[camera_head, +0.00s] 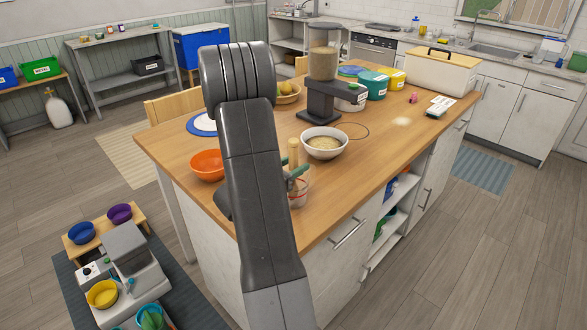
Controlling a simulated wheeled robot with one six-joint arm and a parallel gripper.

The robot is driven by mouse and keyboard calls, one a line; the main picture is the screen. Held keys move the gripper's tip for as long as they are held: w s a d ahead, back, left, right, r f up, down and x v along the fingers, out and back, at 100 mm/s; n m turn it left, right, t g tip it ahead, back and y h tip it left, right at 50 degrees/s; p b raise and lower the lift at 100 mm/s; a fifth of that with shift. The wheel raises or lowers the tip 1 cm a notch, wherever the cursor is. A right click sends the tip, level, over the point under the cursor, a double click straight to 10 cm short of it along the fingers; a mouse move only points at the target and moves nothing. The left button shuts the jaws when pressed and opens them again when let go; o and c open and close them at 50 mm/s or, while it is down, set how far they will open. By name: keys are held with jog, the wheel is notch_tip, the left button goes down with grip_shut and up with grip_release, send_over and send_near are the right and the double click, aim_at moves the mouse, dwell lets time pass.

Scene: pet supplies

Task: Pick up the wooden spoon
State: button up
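A light wooden handle (293,155), which looks like that of the wooden spoon, stands upright in a clear cup (298,193) near the front edge of the wooden-topped island. A green-handled utensil (298,172) leans in the same cup. My arm's large grey link rises in front and hides the left part of the cup. A dark part of my arm shows just left of that link, low over the tabletop. My gripper's fingers are hidden behind the link, so I cannot see whether they touch anything.
An orange bowl (206,165) sits left of my arm. A white bowl of grain (325,143) stands behind the cup, with a dark dispenser (322,80) beyond. Coloured tubs (373,84) and a white bin (440,72) stand farther back. The island's right front top is clear.

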grip_shut()
